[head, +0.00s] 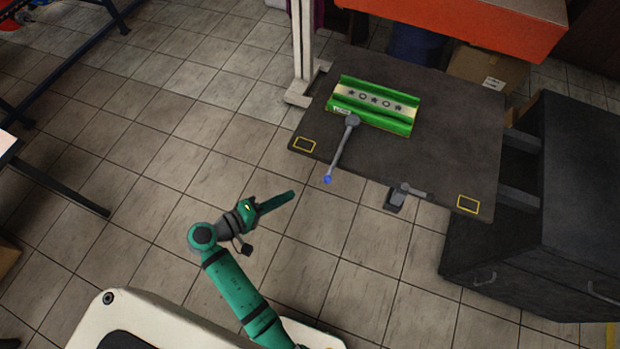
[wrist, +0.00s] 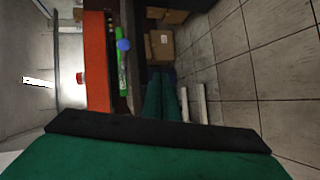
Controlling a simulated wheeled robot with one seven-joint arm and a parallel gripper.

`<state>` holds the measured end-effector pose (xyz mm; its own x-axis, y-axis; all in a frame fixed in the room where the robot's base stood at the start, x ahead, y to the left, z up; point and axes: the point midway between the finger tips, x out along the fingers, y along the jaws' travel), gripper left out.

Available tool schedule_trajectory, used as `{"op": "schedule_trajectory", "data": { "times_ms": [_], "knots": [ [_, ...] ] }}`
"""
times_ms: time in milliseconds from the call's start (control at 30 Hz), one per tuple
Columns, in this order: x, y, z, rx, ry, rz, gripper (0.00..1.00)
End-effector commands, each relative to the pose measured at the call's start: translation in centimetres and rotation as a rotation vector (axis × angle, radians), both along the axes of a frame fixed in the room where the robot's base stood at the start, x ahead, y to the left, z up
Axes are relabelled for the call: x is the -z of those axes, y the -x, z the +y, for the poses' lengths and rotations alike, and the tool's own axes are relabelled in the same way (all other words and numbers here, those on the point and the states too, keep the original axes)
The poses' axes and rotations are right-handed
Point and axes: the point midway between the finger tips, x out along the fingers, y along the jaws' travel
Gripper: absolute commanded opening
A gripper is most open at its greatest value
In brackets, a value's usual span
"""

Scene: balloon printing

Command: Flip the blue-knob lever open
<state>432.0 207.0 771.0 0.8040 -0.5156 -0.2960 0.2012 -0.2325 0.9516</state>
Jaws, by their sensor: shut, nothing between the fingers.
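The lever (head: 340,150) is a grey rod with a blue knob (head: 327,180) at its end. It runs from a grey pivot by the green plate (head: 372,103) down past the front edge of the dark table. The blue knob also shows in the wrist view (wrist: 123,45), in front of the green plate's edge. My gripper (head: 292,194) is shut and empty. It is to the left of the knob and a little lower in the head view, apart from it. The green fingers (wrist: 162,100) show close together in the wrist view.
The dark table (head: 455,120) has a small grey clamp (head: 397,197) at its front edge. An orange machine part (head: 480,25) overhangs the back. A dark cabinet (head: 560,190) stands at the right. Tiled floor is open around my arm. A cardboard box (head: 487,68) is behind the table.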

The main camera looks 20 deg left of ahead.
Motion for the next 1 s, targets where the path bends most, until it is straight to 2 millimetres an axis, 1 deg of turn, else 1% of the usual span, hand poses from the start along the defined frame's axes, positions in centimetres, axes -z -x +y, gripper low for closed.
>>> {"op": "schedule_trajectory", "data": {
  "times_ms": [33,100,200,300,433,767,867,1000],
  "knots": [
    [-1.8,0.0,1.5,0.021,0.016,-0.038,0.0],
    [-3.7,0.5,2.6,0.06,0.037,-0.081,0.0],
    [-5.7,1.2,3.8,0.103,0.051,-0.127,0.0],
    [-6.8,1.8,4.4,0.131,0.057,-0.153,0.0],
    [-7.2,2.0,4.6,0.142,0.059,-0.164,0.0],
    [-7.1,1.8,4.4,0.143,0.058,-0.162,0.0],
    [-7.0,1.3,3.9,0.144,0.059,-0.161,0.0],
    [-6.8,-0.2,2.5,0.146,0.059,-0.161,0.0]
  ]
}}
